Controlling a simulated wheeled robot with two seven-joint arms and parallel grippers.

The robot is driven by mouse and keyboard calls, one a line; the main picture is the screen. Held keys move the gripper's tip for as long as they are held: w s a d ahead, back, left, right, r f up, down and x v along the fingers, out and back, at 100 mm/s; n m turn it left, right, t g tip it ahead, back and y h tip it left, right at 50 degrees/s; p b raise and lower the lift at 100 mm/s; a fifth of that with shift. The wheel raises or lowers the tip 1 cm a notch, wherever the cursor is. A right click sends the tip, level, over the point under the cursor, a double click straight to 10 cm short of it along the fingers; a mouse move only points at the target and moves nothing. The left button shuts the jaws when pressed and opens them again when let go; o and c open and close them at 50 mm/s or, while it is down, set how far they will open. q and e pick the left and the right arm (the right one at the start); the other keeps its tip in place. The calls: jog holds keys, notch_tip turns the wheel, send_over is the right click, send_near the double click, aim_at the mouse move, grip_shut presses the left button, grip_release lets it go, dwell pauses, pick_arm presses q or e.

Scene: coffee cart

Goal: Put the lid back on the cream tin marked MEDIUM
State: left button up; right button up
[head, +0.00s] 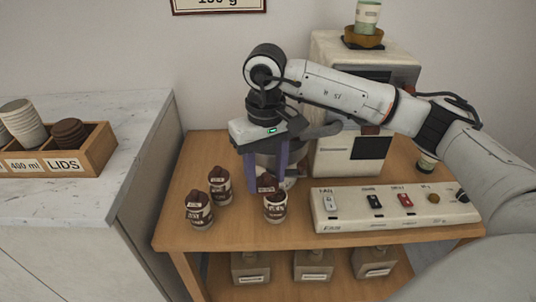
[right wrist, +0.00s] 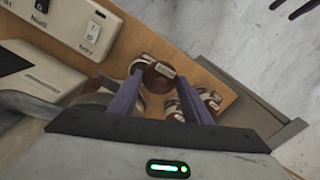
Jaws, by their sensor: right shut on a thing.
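My right gripper (head: 265,182) reaches down over the wooden cart top, its purple fingers shut on a brown round lid with a white label (head: 267,181). In the right wrist view the lid (right wrist: 158,78) sits between the fingertips (right wrist: 160,80). A small cream tin with brown markings (head: 275,210) stands just below and in front of it; I cannot tell whether they touch. Two similar tins stand to the left, a front one (head: 199,212) and a rear one (head: 220,188). Their labels are too small to read, so I cannot tell which is MEDIUM.
A white switch panel (head: 390,209) lies right of the tins. A coffee machine (head: 335,160) stands behind, close to my right arm. A marble counter (head: 85,200) with a wooden cup-and-lid box (head: 97,158) is at left.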

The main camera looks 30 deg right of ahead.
aim_at(276, 184)
jog(key=shift+m, duration=0.3)
jog(key=d+f+b, duration=0.1)
jog(key=f, duration=0.1)
jog(key=w+d+f+b, duration=0.1)
jog(key=f, duration=0.1)
jog(key=w+d+f+b, duration=0.1)
jog(key=d+f, duration=0.1)
jog(key=shift+d+f+b, duration=0.1)
jog(key=shift+f+b, duration=0.2)
jog(key=shift+f, duration=0.1)
pick_arm(q)
jog(key=shift+w+d+f, duration=0.15)
jog(key=shift+f, duration=0.25)
jog(key=shift+w+d+f, duration=0.1)
jog(key=shift+d+f, duration=0.05)
jog(key=shift+f, duration=0.2)
jog(key=shift+a+f, duration=0.1)
jog(key=shift+f, duration=0.3)
jog(key=shift+f+b, duration=0.3)
jog(key=shift+b, duration=0.25)
pick_arm(e)
jog(key=shift+f, duration=0.2)
dwell(0.7)
dwell(0.3)
jog(key=o, duration=1.6)
